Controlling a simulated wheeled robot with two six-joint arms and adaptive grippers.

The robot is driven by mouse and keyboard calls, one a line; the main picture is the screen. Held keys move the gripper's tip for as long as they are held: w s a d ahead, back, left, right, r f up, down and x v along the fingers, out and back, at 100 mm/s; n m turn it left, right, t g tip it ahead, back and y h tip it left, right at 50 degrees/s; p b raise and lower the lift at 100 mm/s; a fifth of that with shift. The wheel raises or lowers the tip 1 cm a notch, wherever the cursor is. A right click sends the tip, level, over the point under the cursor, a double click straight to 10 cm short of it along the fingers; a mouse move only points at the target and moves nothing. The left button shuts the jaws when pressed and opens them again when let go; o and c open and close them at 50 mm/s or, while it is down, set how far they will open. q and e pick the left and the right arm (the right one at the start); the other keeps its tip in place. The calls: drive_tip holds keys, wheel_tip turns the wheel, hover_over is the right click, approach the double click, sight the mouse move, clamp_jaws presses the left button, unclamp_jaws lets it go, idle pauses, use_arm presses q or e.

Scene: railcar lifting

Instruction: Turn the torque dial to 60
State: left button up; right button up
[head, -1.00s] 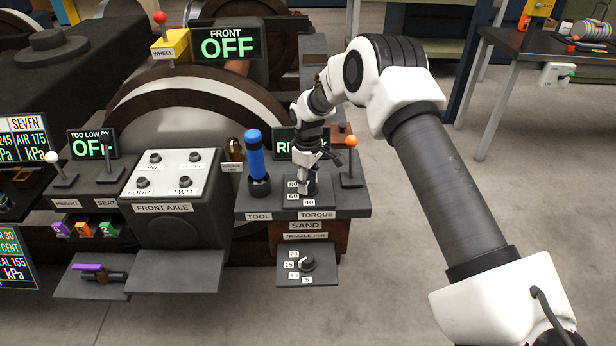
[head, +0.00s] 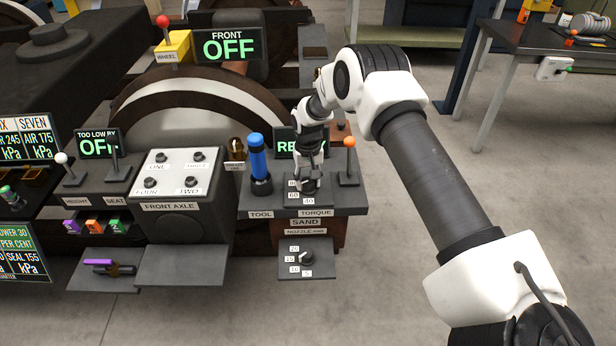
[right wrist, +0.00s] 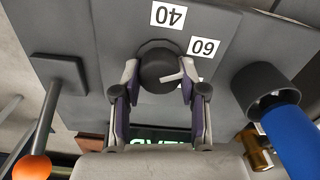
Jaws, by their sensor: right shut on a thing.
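The torque dial (right wrist: 158,68) is a dark round knob with a white pointer mark, on a grey panel. In the right wrist view its pointer slants right, below the "60" label (right wrist: 204,47) and towards a pale label partly hidden by a finger. The "40" label (right wrist: 168,15) is above the knob in that view, upside down. My right gripper (right wrist: 158,76) is shut on the dial, with a purple-padded finger on each side. In the head view the right gripper (head: 308,178) covers most of the dial. My left gripper is out of view.
A blue-handled tool (head: 257,158) stands in a holder left of the dial. An orange-knobbed lever (head: 349,160) stands to its right. The nozzle dial (head: 305,258) sits on a lower shelf. A partly covered green-lettered display (head: 285,145) is behind the gripper. Open floor lies to the right.

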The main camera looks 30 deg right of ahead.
sight(308, 180)
drive_tip(key=shift+s+f+m, duration=0.2)
drive_tip(key=shift+f+m, duration=0.05)
drive_tip(key=shift+m, duration=0.25)
drive_tip(key=o, duration=1.1)
drive_tip(key=shift+o, duration=0.2)
drive_tip(key=shift+w+f, duration=0.1)
drive_tip(key=shift+w, duration=0.15)
wheel_tip(308, 180, up, 12)
